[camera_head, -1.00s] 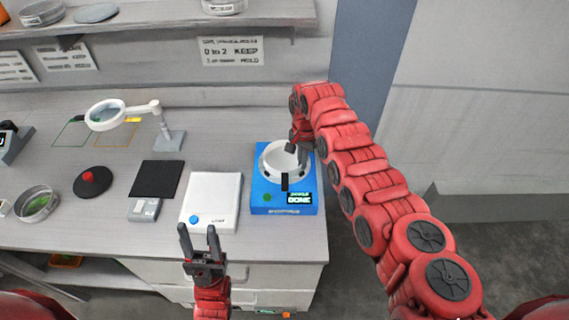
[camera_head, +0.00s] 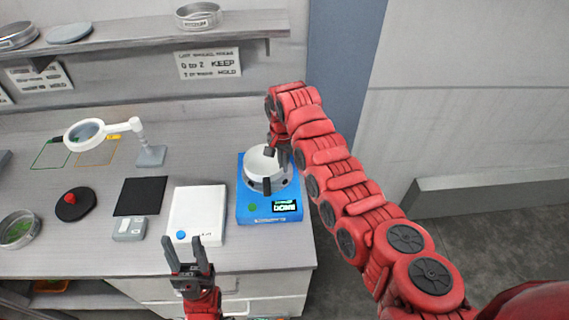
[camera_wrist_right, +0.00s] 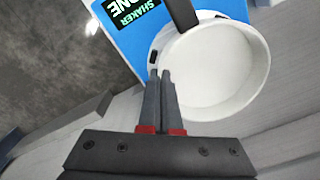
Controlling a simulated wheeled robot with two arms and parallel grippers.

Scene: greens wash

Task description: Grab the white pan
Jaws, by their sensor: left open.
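The white pan (camera_head: 257,165) is a round bowl with a dark handle. It sits on the blue shaker (camera_head: 240,205), with the handle towards the front. My right gripper (camera_head: 278,154) is at the pan's back right rim, its fingers close together. In the right wrist view the fingers (camera_wrist_right: 161,75) meet the rim of the pan (camera_wrist_right: 215,75), but the exact contact is partly hidden. My left gripper (camera_head: 188,248) is open and empty at the counter's front edge, in front of the white device.
A white device (camera_head: 198,210) stands just left of the shaker. Further left are a black pad (camera_head: 140,196), a magnifier lamp (camera_head: 86,133), a black disc with a red knob (camera_head: 70,202) and a dish of greens (camera_head: 19,230). A shelf (camera_head: 140,36) runs above.

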